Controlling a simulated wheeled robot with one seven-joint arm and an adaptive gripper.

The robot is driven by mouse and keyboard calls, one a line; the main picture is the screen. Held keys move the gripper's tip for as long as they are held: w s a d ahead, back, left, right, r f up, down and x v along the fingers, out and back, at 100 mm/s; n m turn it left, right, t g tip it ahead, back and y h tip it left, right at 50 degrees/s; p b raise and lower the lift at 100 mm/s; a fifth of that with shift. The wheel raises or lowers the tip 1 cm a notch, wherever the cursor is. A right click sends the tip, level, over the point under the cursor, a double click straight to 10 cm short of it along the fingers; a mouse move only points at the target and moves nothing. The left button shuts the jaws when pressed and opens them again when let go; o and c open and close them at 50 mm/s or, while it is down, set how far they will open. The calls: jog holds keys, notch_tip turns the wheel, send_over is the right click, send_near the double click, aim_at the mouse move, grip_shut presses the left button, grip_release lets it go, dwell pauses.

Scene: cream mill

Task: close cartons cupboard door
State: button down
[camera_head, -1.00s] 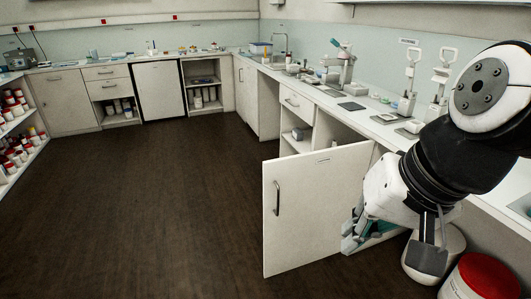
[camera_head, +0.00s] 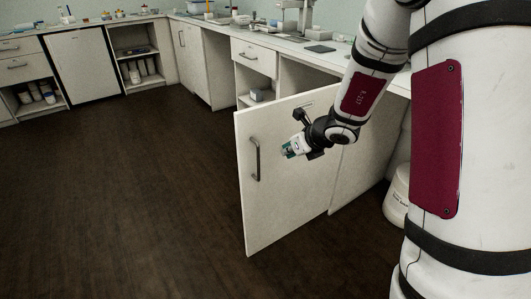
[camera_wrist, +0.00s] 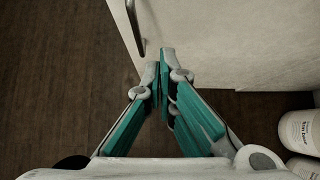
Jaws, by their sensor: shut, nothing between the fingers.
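The cream cupboard door (camera_head: 285,195) stands open, swung out from the counter into the room. Its dark bar handle (camera_head: 255,158) is near the door's free edge on the left. My gripper (camera_head: 287,151) is in front of the door's face, to the right of the handle, shut and empty. In the wrist view the closed fingertips (camera_wrist: 164,75) point toward the pale door panel (camera_wrist: 225,45), with the handle (camera_wrist: 134,28) just left of and beyond them. I cannot tell whether the fingertips touch the panel. The cupboard's inside is mostly hidden behind the door.
White tubs (camera_wrist: 300,130) with labels stand on the floor at the right; one tub (camera_head: 396,197) shows beside my arm. The counter (camera_head: 300,42) runs above the cupboards. The dark floor (camera_head: 130,190) to the left of the door is clear.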

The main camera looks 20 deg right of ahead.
jog(key=b, duration=0.3)
send_near(261, 155)
notch_tip(261, 155, down, 3)
jog(key=shift+w+a+f+p, duration=0.1)
jog(key=shift+w+a+p, duration=0.1)
jog(key=shift+w, duration=0.6)
jog(key=shift+w+a+f+p, duration=0.1)
jog(key=shift+w+a+p, duration=0.1)
jog(key=shift+w, duration=0.6)
